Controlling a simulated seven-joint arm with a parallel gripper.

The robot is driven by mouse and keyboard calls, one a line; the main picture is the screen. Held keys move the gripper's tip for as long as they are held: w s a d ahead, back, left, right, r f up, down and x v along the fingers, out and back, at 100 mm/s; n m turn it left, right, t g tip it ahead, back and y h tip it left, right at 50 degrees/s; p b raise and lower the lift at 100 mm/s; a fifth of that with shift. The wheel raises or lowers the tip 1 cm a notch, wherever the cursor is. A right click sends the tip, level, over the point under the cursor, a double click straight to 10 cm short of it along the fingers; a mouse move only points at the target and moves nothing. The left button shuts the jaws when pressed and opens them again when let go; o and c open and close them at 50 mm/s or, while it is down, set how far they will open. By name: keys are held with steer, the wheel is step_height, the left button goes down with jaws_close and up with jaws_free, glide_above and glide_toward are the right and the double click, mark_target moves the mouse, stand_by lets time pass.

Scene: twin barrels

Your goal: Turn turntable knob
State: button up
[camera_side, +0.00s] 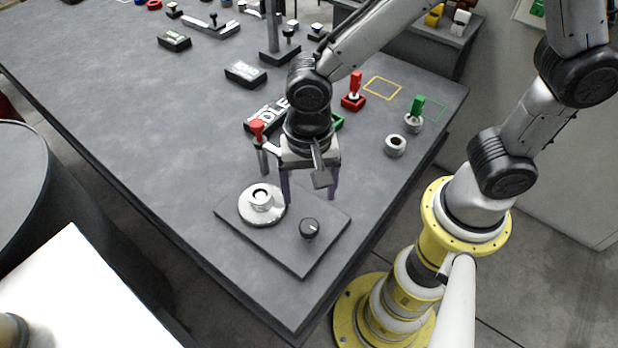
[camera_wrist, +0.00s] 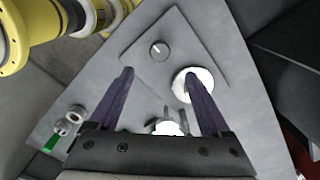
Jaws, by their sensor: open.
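The black turntable knob (camera_side: 310,228) stands on the front right part of a flat grey plate (camera_side: 300,258), which also bears a round silver turntable (camera_side: 248,214) to the knob's left. In the wrist view the knob (camera_wrist: 158,49) is beyond the fingertips, between them and apart from them. The turntable (camera_wrist: 181,85) is partly hidden behind the right finger there. My gripper (camera_side: 309,197) hangs above the rear part of the plate, its purple fingers pointing down and spread wide. My gripper (camera_wrist: 163,76) is open, with nothing between its fingers.
A red-topped post (camera_side: 257,132) stands close behind my gripper on the left. A red-handled piece (camera_side: 353,92), a green-handled piece (camera_side: 415,112) and a grey ring (camera_side: 396,146) stand at right. The table's front edge is close to the plate. Bare table lies left.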

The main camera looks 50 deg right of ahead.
steer(key=shift+r, duration=1.3)
steer(key=w+d+r+m+t+y, duration=0.15)
steer(key=d+r+t, duration=0.25)
steer(key=d+r, duration=0.7)
steer(key=s+d+r+n+t+h, duration=0.1)
steer(key=s+d+n, duration=0.6)
steer(key=s+n, duration=0.2)
steer(key=shift+s+r+n+t, duration=0.25)
steer(key=shift+s+n+t, duration=0.05)
steer(key=shift+n, duration=0.55)
